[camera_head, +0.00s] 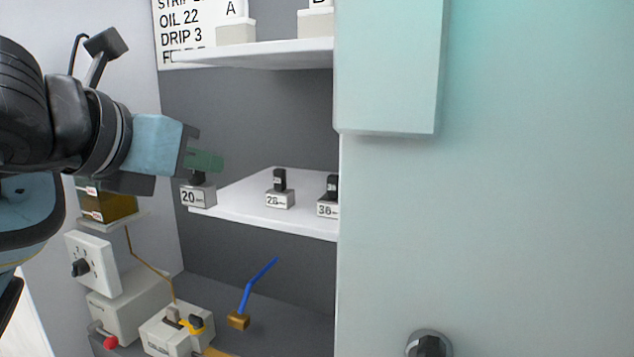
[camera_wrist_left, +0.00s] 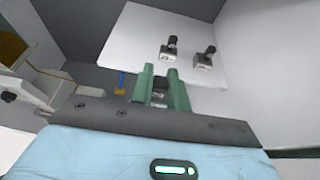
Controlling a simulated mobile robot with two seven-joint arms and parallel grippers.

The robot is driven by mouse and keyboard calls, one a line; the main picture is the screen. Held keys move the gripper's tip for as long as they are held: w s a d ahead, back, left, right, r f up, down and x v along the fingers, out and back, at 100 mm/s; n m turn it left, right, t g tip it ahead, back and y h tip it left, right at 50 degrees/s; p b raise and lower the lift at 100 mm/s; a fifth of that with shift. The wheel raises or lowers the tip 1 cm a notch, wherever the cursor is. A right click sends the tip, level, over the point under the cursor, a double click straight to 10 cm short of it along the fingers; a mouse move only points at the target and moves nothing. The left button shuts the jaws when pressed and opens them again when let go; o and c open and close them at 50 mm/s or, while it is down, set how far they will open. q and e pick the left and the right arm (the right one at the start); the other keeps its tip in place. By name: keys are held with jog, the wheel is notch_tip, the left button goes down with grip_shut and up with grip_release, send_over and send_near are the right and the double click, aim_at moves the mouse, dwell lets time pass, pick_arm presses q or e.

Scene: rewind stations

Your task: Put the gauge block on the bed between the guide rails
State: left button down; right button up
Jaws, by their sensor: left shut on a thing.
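My left gripper (camera_head: 204,161) reaches in from the left at the front left end of the middle white shelf. It is shut on the black knob of a grey gauge block marked 20 (camera_head: 198,195), which hangs upright below the fingers. In the left wrist view the black knob (camera_wrist_left: 160,90) shows between the two green fingers. Two similar blocks, marked 28 (camera_head: 280,200) and what looks like 36 (camera_head: 327,209), stand on the shelf to the right. I cannot make out the bed or guide rails. My right gripper is not in view.
The white shelf (camera_head: 240,206) lies right beside the held block. A pale teal panel (camera_head: 500,220) fills the right side.

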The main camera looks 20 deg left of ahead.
pick_arm(q)
jog(key=shift+f, duration=0.1)
